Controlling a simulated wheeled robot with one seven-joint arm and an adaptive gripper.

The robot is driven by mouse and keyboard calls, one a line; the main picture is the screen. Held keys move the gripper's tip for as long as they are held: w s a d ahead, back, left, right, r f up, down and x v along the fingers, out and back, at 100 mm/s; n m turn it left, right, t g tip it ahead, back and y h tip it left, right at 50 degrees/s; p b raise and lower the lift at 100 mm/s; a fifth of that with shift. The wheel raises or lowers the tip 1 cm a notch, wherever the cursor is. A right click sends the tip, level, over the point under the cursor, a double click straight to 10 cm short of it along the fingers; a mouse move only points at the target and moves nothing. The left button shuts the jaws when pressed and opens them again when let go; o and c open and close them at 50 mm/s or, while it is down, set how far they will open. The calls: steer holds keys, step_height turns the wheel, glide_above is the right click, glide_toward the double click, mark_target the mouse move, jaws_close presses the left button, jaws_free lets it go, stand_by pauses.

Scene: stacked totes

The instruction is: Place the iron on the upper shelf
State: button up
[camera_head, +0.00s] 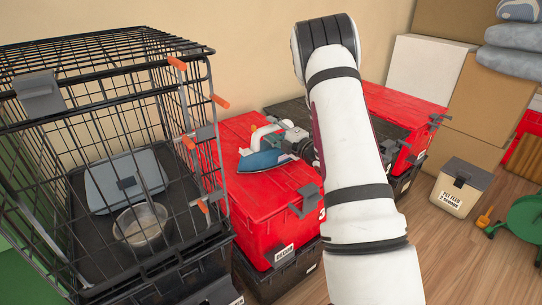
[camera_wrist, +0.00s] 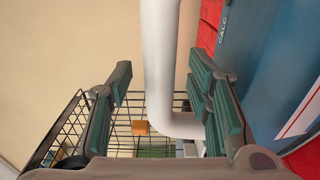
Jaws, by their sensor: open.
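The iron, blue with a white handle, (camera_head: 260,160) lies on the lid of the red tote (camera_head: 243,190) in the head view. My gripper (camera_head: 286,139) is beside its handle, partly covered by my arm. In the wrist view, my gripper (camera_wrist: 162,85) is open. The iron's white handle (camera_wrist: 161,55) passes between the two fingers, with a gap to the left finger; contact on the right cannot be told. The iron's blue body (camera_wrist: 262,60) fills the right side. I cannot make out an upper shelf in either view.
A black wire cage (camera_head: 110,60) with orange-tipped parts stands close on the left, holding a bowl (camera_head: 140,223). Another red tote (camera_head: 405,105) is behind my arm. Cardboard boxes (camera_head: 483,100) and a pet feed bin (camera_head: 461,188) are at right. Wooden floor is open at lower right.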

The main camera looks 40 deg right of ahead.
steer(key=shift+w, duration=0.55)
jaws_close()
steer(key=shift+r, duration=0.2)
